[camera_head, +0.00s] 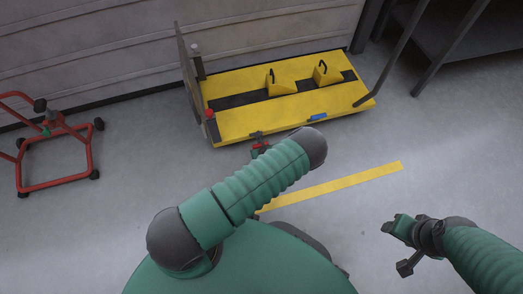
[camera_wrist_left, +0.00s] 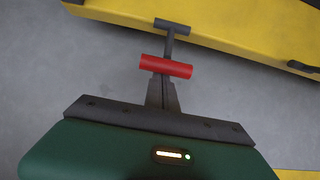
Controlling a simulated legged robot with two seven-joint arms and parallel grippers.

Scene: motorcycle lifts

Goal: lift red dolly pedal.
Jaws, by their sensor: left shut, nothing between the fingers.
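The red pedal (camera_wrist_left: 166,67) is a short red bar on a dark stem that runs to the edge of the yellow lift platform (camera_wrist_left: 225,35). In the head view the red pedal (camera_head: 259,146) shows just past my left forearm, at the platform's front edge. My left gripper (camera_wrist_left: 161,82) is shut and empty. Its fingertips reach the near side of the red bar, and their ends seem to pass under it; contact cannot be told. In the head view my arm mostly hides this gripper. My right gripper (camera_head: 397,226) is over bare floor at lower right, its jaws unclear.
The yellow lift (camera_head: 235,123) has two yellow wedge blocks with black handles and a blue piece at its front edge. A red wheeled stand (camera_head: 55,189) is at left. A yellow floor stripe (camera_head: 335,185) crosses the grey floor. Dark shelving (camera_head: 460,45) stands at upper right.

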